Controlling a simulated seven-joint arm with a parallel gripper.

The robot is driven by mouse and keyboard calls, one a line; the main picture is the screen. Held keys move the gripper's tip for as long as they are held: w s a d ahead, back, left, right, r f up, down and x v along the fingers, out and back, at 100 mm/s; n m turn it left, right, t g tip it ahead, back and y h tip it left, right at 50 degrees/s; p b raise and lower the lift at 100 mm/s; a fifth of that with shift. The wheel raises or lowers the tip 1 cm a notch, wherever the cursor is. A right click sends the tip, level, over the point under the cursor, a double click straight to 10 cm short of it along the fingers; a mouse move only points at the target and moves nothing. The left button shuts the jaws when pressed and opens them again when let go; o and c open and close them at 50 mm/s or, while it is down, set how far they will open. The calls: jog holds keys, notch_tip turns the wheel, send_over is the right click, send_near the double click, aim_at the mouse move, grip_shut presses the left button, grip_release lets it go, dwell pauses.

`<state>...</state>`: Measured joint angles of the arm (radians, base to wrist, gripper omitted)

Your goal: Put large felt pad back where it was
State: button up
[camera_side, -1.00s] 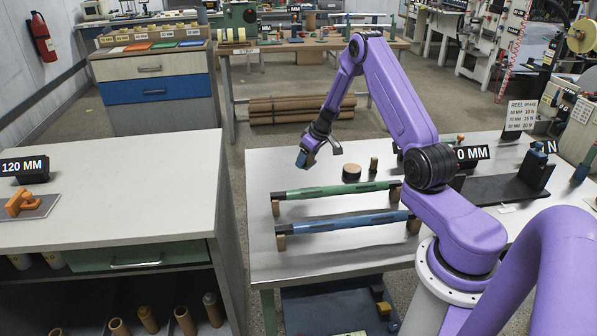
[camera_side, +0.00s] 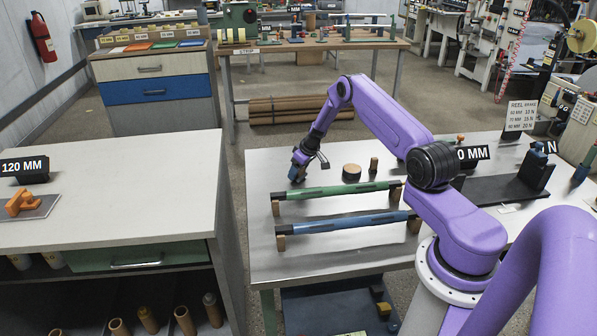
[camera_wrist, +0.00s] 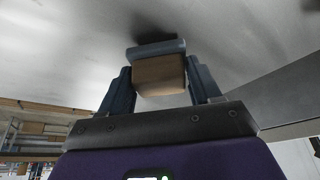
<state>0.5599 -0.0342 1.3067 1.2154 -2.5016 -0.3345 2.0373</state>
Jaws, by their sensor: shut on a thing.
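My gripper (camera_side: 300,168) is low over the far left part of the light work table (camera_side: 262,215), behind the green roller. In the wrist view my gripper (camera_wrist: 160,80) is shut on the large felt pad, with one dark finger on each side. The felt pad (camera_wrist: 160,72) has a brown block body and a blue-grey strip along its far edge. In the side view the pad is small and mostly merged with the fingers. I cannot tell whether it touches the table.
A round brown disc (camera_side: 351,172) and a small brown cylinder (camera_side: 373,164) stand right of my gripper. A green roller (camera_side: 335,191) and a blue roller (camera_side: 345,222) lie on brown supports in front. The table's left edge is close.

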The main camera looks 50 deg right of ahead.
jog(key=shift+f, duration=0.25)
jog(key=shift+f, duration=0.1)
jog(key=o, duration=1)
